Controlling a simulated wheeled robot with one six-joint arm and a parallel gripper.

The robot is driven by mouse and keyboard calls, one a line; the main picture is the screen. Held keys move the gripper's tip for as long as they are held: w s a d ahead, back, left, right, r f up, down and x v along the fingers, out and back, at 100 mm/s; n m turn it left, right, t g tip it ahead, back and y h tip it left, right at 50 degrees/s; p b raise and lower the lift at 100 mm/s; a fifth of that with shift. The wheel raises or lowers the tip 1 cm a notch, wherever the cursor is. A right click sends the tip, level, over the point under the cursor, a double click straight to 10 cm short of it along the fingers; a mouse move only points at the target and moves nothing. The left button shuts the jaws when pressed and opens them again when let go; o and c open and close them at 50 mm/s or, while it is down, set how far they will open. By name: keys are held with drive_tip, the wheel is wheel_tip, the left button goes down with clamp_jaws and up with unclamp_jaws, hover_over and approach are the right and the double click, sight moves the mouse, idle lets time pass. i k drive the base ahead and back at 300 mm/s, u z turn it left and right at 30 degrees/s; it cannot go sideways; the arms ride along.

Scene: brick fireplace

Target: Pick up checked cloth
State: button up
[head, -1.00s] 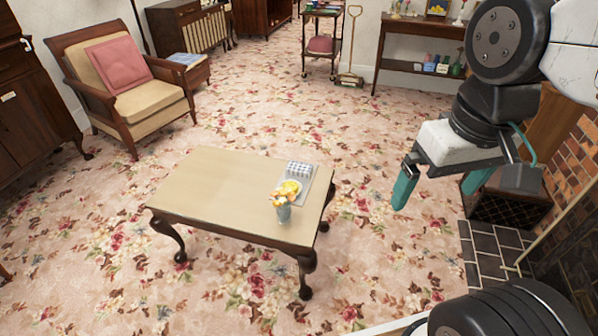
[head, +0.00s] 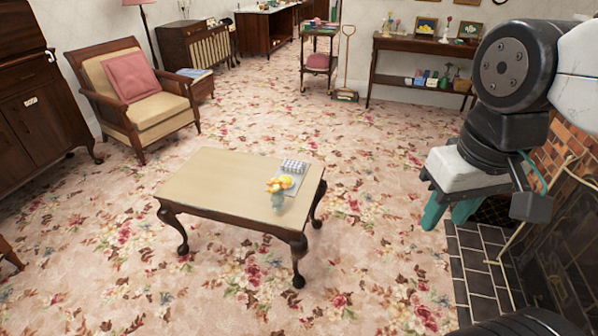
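The checked cloth (head: 293,166), white and dark, lies folded toward the far right of the low coffee table (head: 215,180). It lies at the far end of a grey mat or tray (head: 299,182). A yellow item (head: 286,182) lies just in front of the cloth.
A brick fireplace (head: 563,155) with a dark tiled hearth (head: 477,265) is at the right. An armchair (head: 150,107) with a pink cushion stands at the back left. A console table (head: 425,45) is against the back wall. Flowered carpet around the coffee table is clear.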

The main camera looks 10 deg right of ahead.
sight(290, 166)
drive_tip(key=z, duration=0.7)
drive_tip(key=i, duration=0.95)
drive_tip(key=z, duration=0.75)
drive_tip(key=i, duration=1.25)
drive_tip(key=u, duration=0.5)
drive_tip(key=i, duration=0.75)
drive_tip(key=u, duration=1.4)
drive_tip(key=i, duration=0.5)
drive_tip(key=u, duration=0.5)
